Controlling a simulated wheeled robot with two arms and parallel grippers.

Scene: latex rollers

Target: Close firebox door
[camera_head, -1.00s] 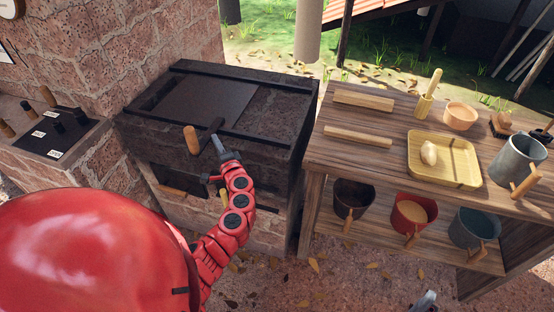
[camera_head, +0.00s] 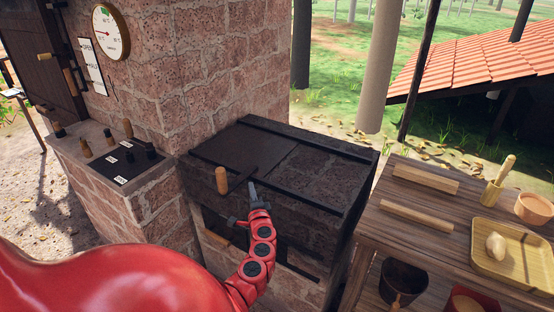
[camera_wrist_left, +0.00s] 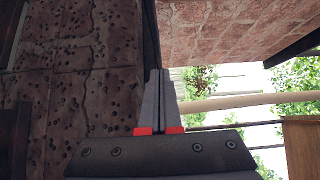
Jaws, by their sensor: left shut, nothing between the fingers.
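The firebox is a dark block (camera_head: 320,187) with a flat sliding plate (camera_head: 240,149) on top. A wooden handle (camera_head: 222,181) on a dark bar stands at the plate's front edge. Below, the front has a dark opening, partly hidden by my arm, and a second wooden handle (camera_head: 217,239) at its left. I cannot tell clearly how the front door stands. My left gripper (camera_head: 252,187) is shut and empty, its tip just right of the upper handle's bar; contact is unclear. In the left wrist view its fingers (camera_wrist_left: 158,92) are together beside a pitted dark surface (camera_wrist_left: 60,90).
A brick wall with a round gauge (camera_head: 111,31) rises behind left. A ledge with several small handles (camera_head: 127,160) adjoins the firebox. A wooden table (camera_head: 430,240) with a yellow tray (camera_head: 515,263) and buckets below stands close at right.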

